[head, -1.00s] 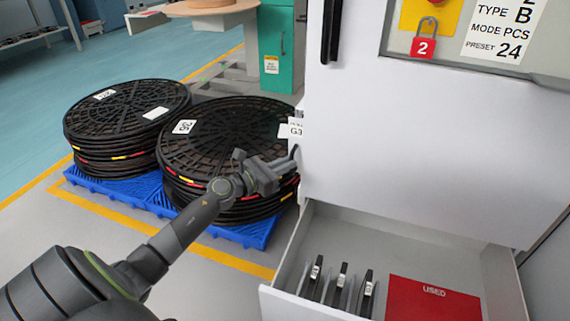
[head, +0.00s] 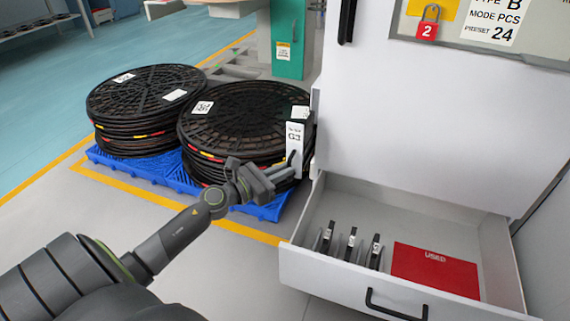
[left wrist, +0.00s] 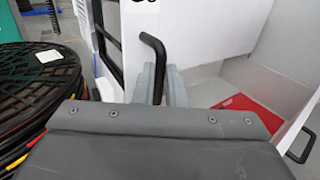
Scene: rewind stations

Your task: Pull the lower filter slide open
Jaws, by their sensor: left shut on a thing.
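The lower filter slide (head: 295,143) is a narrow white front labelled G3 at the left edge of the white cabinet. It stands out from the cabinet toward me, upright. My left gripper (head: 284,172) is at its black handle. In the left wrist view the two grey fingers (left wrist: 160,85) are shut on the bent black handle (left wrist: 154,44), below the white slide front (left wrist: 136,30). A dark frame (left wrist: 107,35) shows behind that front. Part of the handle is hidden by the fingers. My right gripper is not in view.
An open drawer (head: 340,281) with several dark upright items and a red USED panel (head: 434,268) juts out at the lower right. Stacks of black reels (head: 245,120) stand on a blue pallet (head: 160,178) at the left. Bare floor lies in front of the pallet.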

